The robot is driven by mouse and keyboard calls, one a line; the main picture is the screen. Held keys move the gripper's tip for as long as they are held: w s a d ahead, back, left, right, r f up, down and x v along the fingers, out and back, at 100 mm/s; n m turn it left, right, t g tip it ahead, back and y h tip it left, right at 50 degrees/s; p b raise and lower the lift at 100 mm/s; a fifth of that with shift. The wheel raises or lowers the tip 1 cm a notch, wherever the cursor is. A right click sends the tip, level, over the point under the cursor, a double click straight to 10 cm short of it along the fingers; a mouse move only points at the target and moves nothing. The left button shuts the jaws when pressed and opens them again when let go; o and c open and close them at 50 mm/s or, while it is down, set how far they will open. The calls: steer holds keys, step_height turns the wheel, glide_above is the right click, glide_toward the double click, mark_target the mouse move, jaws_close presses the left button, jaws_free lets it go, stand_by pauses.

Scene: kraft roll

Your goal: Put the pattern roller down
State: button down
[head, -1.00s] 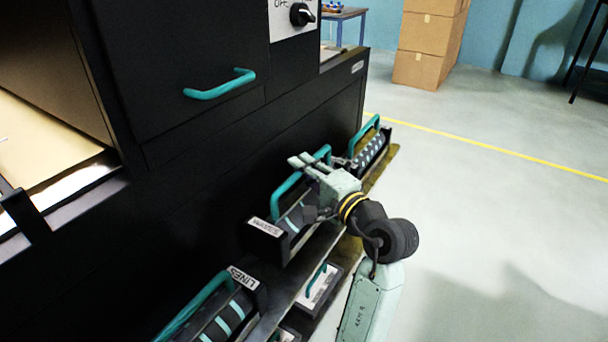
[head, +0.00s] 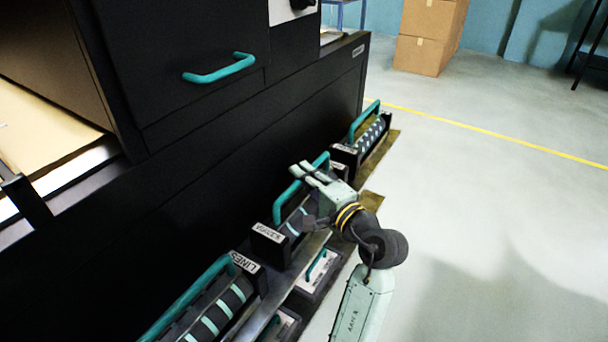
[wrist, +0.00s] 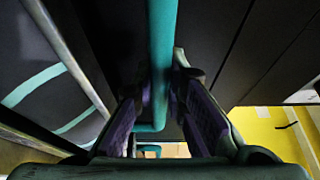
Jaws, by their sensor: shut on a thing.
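The pattern roller is a dark cylinder with pale stripes (head: 292,226) in a black frame with a teal handle (head: 284,208). In the head view it is in the middle of the low rack (head: 318,243), between two other rollers. My gripper (head: 314,172) is shut on its handle from above. In the wrist view the teal bar (wrist: 162,50) runs between the jaws (wrist: 160,105). The label (head: 270,235) on its near end is hard to read. My gripper hides part of the roller, and I cannot tell whether its frame touches the rack.
A roller labelled LINES (head: 215,311) sits at the near end of the rack. Another patterned roller (head: 368,134) sits at the far end. The black machine (head: 200,185) rises close on the left. Open floor (head: 480,220) lies right. Cardboard boxes (head: 426,40) stand behind.

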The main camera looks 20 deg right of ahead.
steer(key=c, duration=1.6)
jaws_free()
steer(key=shift+c, duration=0.2)
steer(key=shift+r, duration=0.1)
steer(key=b+v, duration=0.2)
steer(key=v, duration=1)
steer(key=shift+s+d, duration=0.1)
